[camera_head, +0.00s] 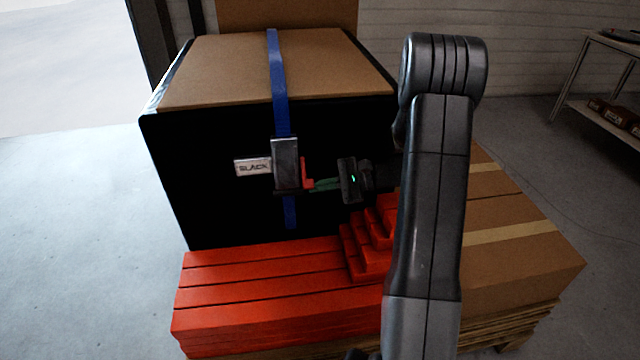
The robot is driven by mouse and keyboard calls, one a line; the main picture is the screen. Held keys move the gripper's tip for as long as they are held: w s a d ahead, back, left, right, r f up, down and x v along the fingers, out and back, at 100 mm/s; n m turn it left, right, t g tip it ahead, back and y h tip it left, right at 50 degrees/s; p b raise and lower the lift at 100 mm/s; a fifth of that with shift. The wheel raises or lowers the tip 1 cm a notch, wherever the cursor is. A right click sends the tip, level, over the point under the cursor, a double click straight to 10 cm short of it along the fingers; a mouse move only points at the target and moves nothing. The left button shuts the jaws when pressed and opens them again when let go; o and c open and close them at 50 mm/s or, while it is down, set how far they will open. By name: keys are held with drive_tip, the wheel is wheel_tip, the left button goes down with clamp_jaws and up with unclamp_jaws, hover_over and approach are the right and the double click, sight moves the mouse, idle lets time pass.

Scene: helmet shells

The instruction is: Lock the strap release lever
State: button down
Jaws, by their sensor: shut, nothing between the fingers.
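The strap release lever (308,175) is a small red piece at the right side of the grey strap buckle (285,164). The buckle sits on a blue strap (278,80) that runs over the top and down the front of a black box. A white tag reading "SLACK" (252,167) sticks out to the buckle's left. My gripper (318,184) is shut, its greenish fingers pointing left with their tips at or very near the red lever. I cannot tell whether they touch. My arm stands on the right.
The black box (220,200) with a brown top stands on red stacked slabs (255,290). Stepped red pieces (368,245) rise just below my gripper. Cardboard boxes (520,245) lie to the right on a pallet. A shelf (600,105) stands far right. Floor at left is clear.

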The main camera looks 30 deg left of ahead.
sight(306, 187)
drive_tip(key=shift+r, duration=0.2)
drive_tip(key=r+m+h+p, duration=0.1)
drive_tip(key=p, duration=0.3)
drive_tip(key=s+d+r+m+g+p, duration=0.1)
drive_tip(key=m+p, duration=0.1)
drive_tip(key=p, duration=0.2)
drive_tip(key=shift+s+r+h, duration=0.15)
drive_tip(key=shift+r+h, duration=0.05)
drive_tip(key=shift+h, duration=0.2)
drive_tip(key=shift+s+d+r+m+p, duration=0.1)
drive_tip(key=shift+d+m+p, duration=0.1)
drive_tip(key=shift+m+p, duration=0.15)
drive_tip(key=shift+r, duration=0.1)
